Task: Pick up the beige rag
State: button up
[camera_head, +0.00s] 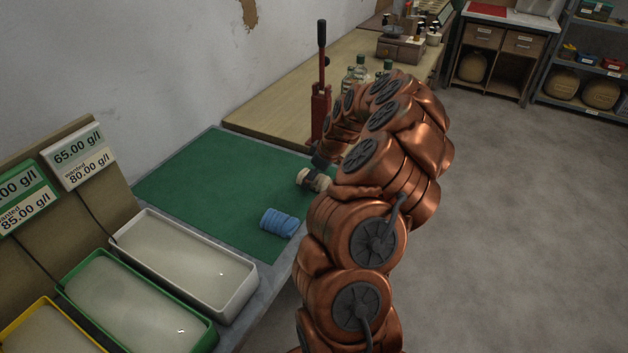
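The beige rag (313,180) appears as a small rolled bundle on the right part of the green mat (205,195), partly hidden behind my copper arm. My gripper (319,163) shows only as a small dark part just above and behind the rag, mostly covered by my arm. I cannot tell whether it touches the rag or whether its fingers are open or shut. A blue rolled rag (279,222) lies on the mat, nearer and to the left.
A red lever tool (320,105) stands behind the mat, with bottles (357,70) beside it. White (185,262) and green (135,305) trays line the front left, below concentration signs (80,160). The floor at right is clear.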

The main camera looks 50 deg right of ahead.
dwell(0.5)
jog(key=c, duration=1.2)
jog(key=shift+r, duration=0.1)
jog(key=shift+r+p, duration=0.35)
jog(key=shift+p, duration=0.5)
jog(key=shift+w+d+r+b, duration=0.1)
jog(key=shift+r+b, duration=0.2)
jog(key=shift+b, duration=0.35)
notch_tip(320, 180, up, 2)
jog(key=shift+r+b, duration=0.15)
jog(key=shift+b, duration=0.3)
jog(key=s+d+b, duration=0.1)
jog(key=s, duration=0.4)
jog(key=s+d+r+b, duration=0.1)
jog(key=s+d, duration=0.1)
jog(key=s, duration=0.3)
jog(key=s+d+b, duration=0.1)
jog(key=s+b, duration=0.1)
jog(key=s, duration=0.3)
jog(key=shift+s+d+r, duration=0.2)
jog(key=shift+s+r, duration=0.05)
jog(key=shift+r, duration=0.05)
